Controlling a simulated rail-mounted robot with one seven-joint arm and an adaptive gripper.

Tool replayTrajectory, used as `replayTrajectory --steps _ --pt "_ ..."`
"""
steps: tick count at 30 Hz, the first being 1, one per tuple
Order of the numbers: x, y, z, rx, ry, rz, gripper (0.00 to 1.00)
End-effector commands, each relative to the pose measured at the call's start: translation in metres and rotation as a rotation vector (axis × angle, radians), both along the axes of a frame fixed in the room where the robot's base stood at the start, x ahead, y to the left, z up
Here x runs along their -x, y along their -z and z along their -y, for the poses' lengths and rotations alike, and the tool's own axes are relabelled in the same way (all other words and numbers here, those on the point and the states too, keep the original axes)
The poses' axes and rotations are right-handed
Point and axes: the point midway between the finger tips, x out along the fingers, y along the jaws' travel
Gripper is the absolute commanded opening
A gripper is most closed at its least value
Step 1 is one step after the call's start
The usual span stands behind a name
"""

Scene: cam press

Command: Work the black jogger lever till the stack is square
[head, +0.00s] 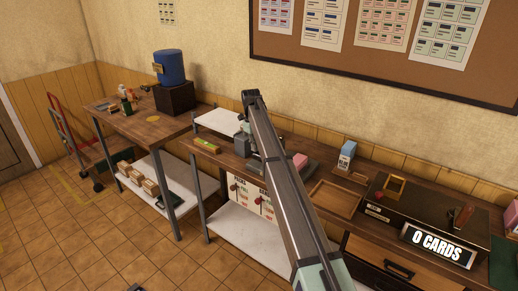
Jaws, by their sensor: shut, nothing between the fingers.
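My arm rises from the bottom centre and crosses the middle bench in the head view. I cannot make out my gripper; its fingers do not show, and the arm hides part of the bench. A dark machine (425,213) stands on the right bench, with a yellowish frame on top and a reddish-brown upright part (462,217) near its right end. Its white sign (437,245) reads "0 CARDS". A small pink block (297,161) lies on the bench just right of my arm. I cannot pick out the black jogger lever or a card stack for sure.
A shallow wooden tray (334,199) and a blue-and-white carton (347,156) are between my arm and the machine. A green-yellow level-like bar (207,146) lies at the left bench end. A blue drum (169,67) stands on the far-left table. The tiled floor in front is open.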

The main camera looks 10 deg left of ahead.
Motion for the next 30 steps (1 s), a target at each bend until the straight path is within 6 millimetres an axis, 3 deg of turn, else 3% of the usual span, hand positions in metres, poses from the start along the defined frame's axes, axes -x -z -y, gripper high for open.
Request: replayTrajectory --steps 10,24,30 --pt "-0.001 -0.012 0.000 0.000 0.001 0.001 0.00" --pt "-0.007 -0.095 -0.007 0.000 0.000 0.001 0.00" --pt "-0.008 -0.115 -0.008 0.000 0.000 0.001 0.00"
